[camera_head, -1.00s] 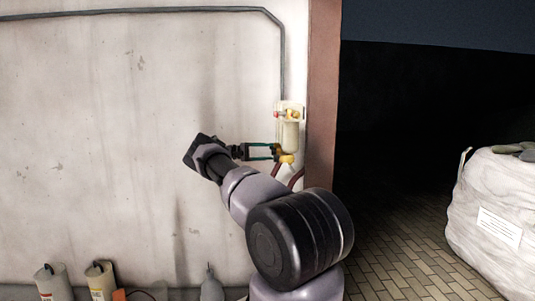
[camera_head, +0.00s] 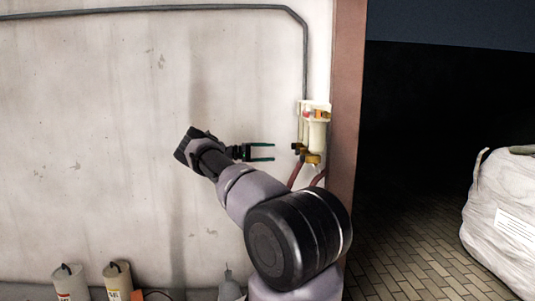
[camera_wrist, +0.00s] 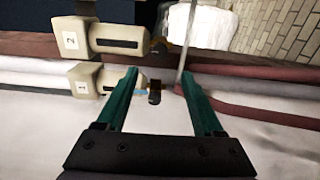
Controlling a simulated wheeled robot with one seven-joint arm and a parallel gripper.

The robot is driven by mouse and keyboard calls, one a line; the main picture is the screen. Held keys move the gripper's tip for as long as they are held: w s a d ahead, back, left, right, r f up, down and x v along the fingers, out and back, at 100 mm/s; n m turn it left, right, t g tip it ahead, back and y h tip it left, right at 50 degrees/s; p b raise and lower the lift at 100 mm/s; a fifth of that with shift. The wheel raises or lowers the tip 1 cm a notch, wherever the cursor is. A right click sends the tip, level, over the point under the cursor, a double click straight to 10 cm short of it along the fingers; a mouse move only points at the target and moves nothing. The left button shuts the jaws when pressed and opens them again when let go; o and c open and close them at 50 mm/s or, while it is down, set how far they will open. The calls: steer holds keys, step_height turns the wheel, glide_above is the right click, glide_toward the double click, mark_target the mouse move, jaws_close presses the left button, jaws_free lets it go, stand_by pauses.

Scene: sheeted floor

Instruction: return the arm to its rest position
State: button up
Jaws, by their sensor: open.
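My gripper (camera_head: 273,152) is open and empty, with two thin green fingers pointing right toward a cream wall-mounted unit (camera_head: 317,132). A clear gap of wall shows between the fingertips and the unit in the head view. In the wrist view my gripper (camera_wrist: 158,82) has its fingers spread apart with nothing held between them. The cream unit (camera_wrist: 108,38) lies beyond the fingertips there. A small dark fitting (camera_wrist: 155,95) shows between the fingers, farther off. My arm reaches up from the lower middle of the head view.
The stained pale wall (camera_head: 100,150) fills the left. A grey pipe (camera_head: 305,60) drops to the unit, and dark red hoses (camera_head: 295,175) hang below it. A brown door post (camera_head: 346,100) borders a dark opening. Cylinders (camera_head: 118,280) stand low left; a white bulk sack (camera_head: 505,215) is at right.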

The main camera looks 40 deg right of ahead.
steer(key=shift+w+a, duration=0.2)
steer(key=shift+a, duration=0.15)
steer(key=shift+r, duration=0.1)
steer(key=s+a+r+m+t+y, duration=0.1)
steer(key=s+a+r+t+y, duration=0.4)
steer(key=s+r+y, duration=0.5)
steer(key=s+a+r+n+t+y, duration=0.1)
steer(key=s+a+r+t+y, duration=0.2)
steer(key=a, duration=0.5)
steer(key=s+a+r+t, duration=0.2)
steer(key=s+a+r, duration=0.1)
steer(key=s+a, duration=0.4)
steer(key=s+a+r+n+t+y, duration=0.1)
steer(key=s+a+r+t+y, duration=0.15)
steer(key=a, duration=0.65)
steer(key=s+a+n+t+y, duration=0.1)
steer(key=s+a+t, duration=0.3)
steer(key=s+a, duration=1)
steer(key=shift+s+a+r+y, duration=0.15)
steer(key=shift+s+r+y, duration=0.15)
steer(key=shift+s, duration=0.35)
